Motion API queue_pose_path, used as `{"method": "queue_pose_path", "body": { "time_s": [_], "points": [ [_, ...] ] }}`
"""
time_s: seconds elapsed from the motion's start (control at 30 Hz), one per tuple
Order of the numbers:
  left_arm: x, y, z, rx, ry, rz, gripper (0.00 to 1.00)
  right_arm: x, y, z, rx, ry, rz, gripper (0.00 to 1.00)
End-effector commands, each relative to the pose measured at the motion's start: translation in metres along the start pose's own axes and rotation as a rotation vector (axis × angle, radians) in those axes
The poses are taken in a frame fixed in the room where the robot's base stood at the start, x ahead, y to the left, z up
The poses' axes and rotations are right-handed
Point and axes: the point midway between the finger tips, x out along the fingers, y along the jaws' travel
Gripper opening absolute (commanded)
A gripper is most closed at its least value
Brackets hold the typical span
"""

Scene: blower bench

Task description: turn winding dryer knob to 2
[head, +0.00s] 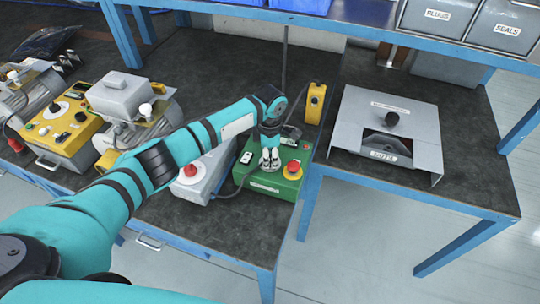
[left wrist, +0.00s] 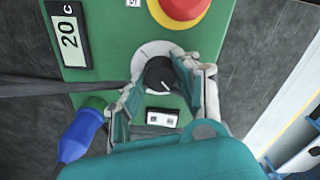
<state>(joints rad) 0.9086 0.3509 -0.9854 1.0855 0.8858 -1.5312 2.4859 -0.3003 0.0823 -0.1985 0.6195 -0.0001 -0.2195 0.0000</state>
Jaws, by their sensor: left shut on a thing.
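A green control box (head: 262,187), which I take as the winding dryer, sits near the front right corner of the dark bench. In the left wrist view its black knob (left wrist: 158,73) sits on a pale round dial (left wrist: 146,54); the dial's marks and the pointer are too small or covered to read. My left gripper (head: 269,162) reaches down over the box, and its two fingers are closed around the knob, as the left wrist view also shows (left wrist: 161,84). In the head view the gripper hides the knob. My right gripper is not in view.
A red mushroom button (left wrist: 183,5) is close to the knob, with a display (left wrist: 68,33) reading 20 C. A blue connector (left wrist: 80,135) and dark cable are beside the gripper. A grey box (head: 205,172) stands left, a yellow pendant (head: 315,100) behind.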

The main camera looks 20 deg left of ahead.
Motion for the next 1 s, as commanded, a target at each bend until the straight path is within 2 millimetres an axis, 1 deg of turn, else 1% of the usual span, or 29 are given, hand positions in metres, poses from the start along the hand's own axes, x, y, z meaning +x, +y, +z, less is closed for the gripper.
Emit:
{"method": "queue_pose_path", "body": {
  "time_s": [0.17, 0.37, 0.53, 0.63, 1.0],
  "points": [
    [-0.005, -0.001, 0.001, 0.035, -0.002, -0.003, 0.00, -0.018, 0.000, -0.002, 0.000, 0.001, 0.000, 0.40],
    [-0.009, -0.003, 0.002, 0.138, -0.003, -0.007, 0.00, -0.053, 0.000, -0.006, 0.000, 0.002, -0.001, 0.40],
    [-0.007, -0.003, 0.002, 0.273, -0.003, -0.008, 0.00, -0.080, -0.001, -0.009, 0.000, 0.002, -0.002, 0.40],
    [-0.004, -0.002, 0.001, 0.369, -0.002, -0.006, 0.00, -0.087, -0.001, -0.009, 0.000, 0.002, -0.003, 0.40],
    [-0.001, -0.001, 0.001, 0.723, -0.002, -0.003, 0.00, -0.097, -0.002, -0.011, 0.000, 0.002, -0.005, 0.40]
  ]
}}
